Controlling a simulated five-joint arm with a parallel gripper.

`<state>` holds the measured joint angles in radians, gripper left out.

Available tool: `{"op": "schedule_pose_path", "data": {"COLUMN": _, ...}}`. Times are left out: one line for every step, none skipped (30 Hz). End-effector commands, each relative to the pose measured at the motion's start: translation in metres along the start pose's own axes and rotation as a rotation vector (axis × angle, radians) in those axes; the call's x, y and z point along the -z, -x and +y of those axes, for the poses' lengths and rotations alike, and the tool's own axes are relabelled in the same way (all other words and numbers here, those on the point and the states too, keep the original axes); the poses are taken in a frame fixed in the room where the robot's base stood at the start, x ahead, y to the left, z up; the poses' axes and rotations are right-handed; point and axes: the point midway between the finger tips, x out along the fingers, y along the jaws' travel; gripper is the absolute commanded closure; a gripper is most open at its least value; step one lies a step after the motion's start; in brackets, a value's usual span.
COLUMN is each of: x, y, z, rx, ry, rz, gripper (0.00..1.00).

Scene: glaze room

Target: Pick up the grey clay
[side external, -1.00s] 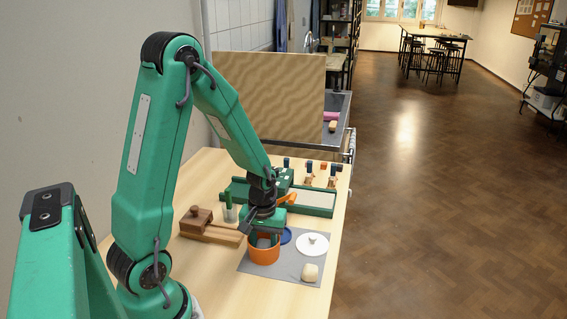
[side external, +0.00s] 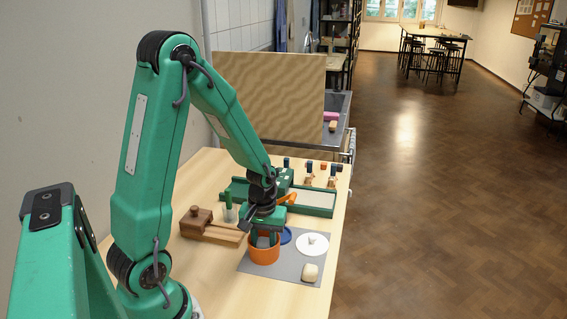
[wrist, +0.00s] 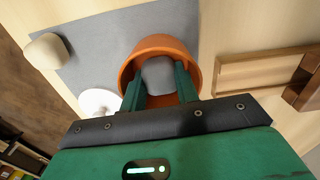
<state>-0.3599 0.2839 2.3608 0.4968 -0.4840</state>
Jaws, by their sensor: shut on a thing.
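The grey clay (wrist: 158,76) is a rounded lump between the two green fingers of my gripper (wrist: 160,88) in the wrist view. My gripper is shut on it. In the side view the clay (side external: 263,242) shows between the fingers of my gripper (side external: 264,240), at the mouth of an orange pot (side external: 264,256). The orange pot's rim (wrist: 160,42) surrounds the clay in the wrist view. The clay's lower part is hidden by the pot wall in the side view.
The pot stands on a grey mat (side external: 288,268) with a white lid (side external: 312,244), a cream lump (side external: 310,272) and a blue dish (side external: 286,236). A wooden block tool (side external: 212,228) is left of it. A green tray (side external: 318,204) lies behind.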

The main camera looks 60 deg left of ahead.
Motion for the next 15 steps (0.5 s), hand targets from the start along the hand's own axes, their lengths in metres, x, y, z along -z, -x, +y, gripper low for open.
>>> {"op": "schedule_pose_path", "data": {"x": 0.001, "y": 0.004, "z": 0.000, "rx": -0.001, "ry": 0.000, "rz": 0.002, "gripper": 0.93}}
{"op": "schedule_pose_path", "data": {"x": 0.001, "y": 0.006, "z": 0.000, "rx": -0.001, "ry": 0.000, "rz": 0.002, "gripper": 0.93}}
{"op": "schedule_pose_path", "data": {"x": 0.001, "y": 0.009, "z": 0.000, "rx": -0.002, "ry": 0.000, "rz": 0.003, "gripper": 0.93}}
{"op": "schedule_pose_path", "data": {"x": 0.001, "y": 0.011, "z": 0.000, "rx": -0.002, "ry": 0.000, "rz": 0.003, "gripper": 0.93}}
{"op": "schedule_pose_path", "data": {"x": 0.001, "y": 0.014, "z": 0.000, "rx": -0.002, "ry": 0.000, "rz": 0.003, "gripper": 0.93}}
{"op": "schedule_pose_path", "data": {"x": 0.001, "y": 0.018, "z": 0.000, "rx": -0.002, "ry": 0.000, "rz": 0.003, "gripper": 0.93}}
{"op": "schedule_pose_path", "data": {"x": 0.001, "y": 0.021, "z": 0.000, "rx": -0.002, "ry": 0.000, "rz": 0.004, "gripper": 0.93}}
{"op": "schedule_pose_path", "data": {"x": 0.001, "y": 0.024, "z": 0.000, "rx": -0.002, "ry": 0.000, "rz": 0.004, "gripper": 0.93}}
{"op": "schedule_pose_path", "data": {"x": 0.001, "y": 0.028, "z": 0.000, "rx": -0.002, "ry": 0.000, "rz": 0.004, "gripper": 0.93}}
{"op": "schedule_pose_path", "data": {"x": 0.001, "y": 0.032, "z": 0.000, "rx": -0.002, "ry": 0.000, "rz": 0.005, "gripper": 0.93}}
{"op": "schedule_pose_path", "data": {"x": 0.000, "y": 0.035, "z": 0.000, "rx": -0.002, "ry": 0.000, "rz": 0.003, "gripper": 0.93}}
{"op": "schedule_pose_path", "data": {"x": -0.004, "y": 0.039, "z": 0.003, "rx": -0.002, "ry": -0.004, "rz": 0.003, "gripper": 0.93}}
{"op": "schedule_pose_path", "data": {"x": -0.008, "y": 0.041, "z": 0.006, "rx": -0.002, "ry": -0.006, "rz": 0.003, "gripper": 0.93}}
{"op": "schedule_pose_path", "data": {"x": -0.012, "y": 0.043, "z": 0.008, "rx": -0.002, "ry": -0.005, "rz": 0.003, "gripper": 0.93}}
{"op": "schedule_pose_path", "data": {"x": -0.017, "y": 0.047, "z": 0.011, "rx": -0.002, "ry": -0.007, "rz": 0.003, "gripper": 0.93}}
